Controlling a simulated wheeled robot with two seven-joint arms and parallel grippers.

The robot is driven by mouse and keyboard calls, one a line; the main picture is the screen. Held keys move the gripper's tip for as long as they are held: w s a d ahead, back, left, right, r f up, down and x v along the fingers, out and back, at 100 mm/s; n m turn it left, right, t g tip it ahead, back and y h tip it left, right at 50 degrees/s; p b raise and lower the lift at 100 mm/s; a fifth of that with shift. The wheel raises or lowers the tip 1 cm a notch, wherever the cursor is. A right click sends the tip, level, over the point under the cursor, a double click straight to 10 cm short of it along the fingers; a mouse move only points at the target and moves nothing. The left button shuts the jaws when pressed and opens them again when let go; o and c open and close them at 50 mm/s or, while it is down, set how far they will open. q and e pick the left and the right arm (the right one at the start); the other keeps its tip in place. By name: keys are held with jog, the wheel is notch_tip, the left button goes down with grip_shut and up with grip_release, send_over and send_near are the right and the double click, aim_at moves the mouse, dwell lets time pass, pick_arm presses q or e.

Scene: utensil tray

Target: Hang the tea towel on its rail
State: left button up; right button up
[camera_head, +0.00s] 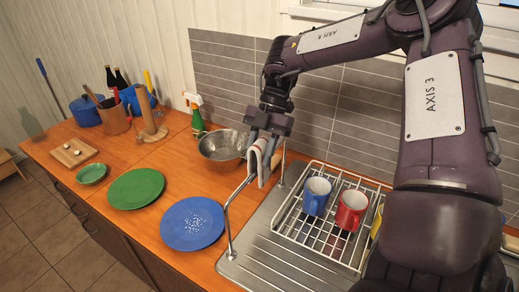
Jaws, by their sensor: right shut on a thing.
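The tea towel (258,160) is a small pale folded cloth with a reddish edge, hanging down in two layers. My right gripper (267,135) is just above it and shut on its upper part; the fingertips are partly hidden. The metal rail (235,193) is a bent bar on posts at the left edge of the steel sink drainer. The towel hangs at the upper part of the rail, its fold seeming to straddle the bar; I cannot tell whether it rests on it. My left gripper is not in view.
A wire dish rack (290,231) with a blue mug (316,195), a red mug (351,210) and a partly hidden yellow one stands right of the rail. A metal bowl (222,146) and green spray bottle (197,121) are behind. Blue plate (193,224) and green plate (136,188) lie left.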

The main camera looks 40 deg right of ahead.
aim_at(268, 139)
jog(key=shift+f+b, duration=1.75)
jog(key=shift+f, duration=0.85)
jog(key=o, duration=1.1)
jog(key=shift+o, duration=0.2)
jog(key=b+v, duration=0.1)
jog(key=v, duration=0.6)
jog(key=shift+b, duration=0.4)
jog(key=shift+w+d+r, duration=0.1)
jog(key=shift+d+r, duration=0.1)
jog(key=shift+r, duration=0.15)
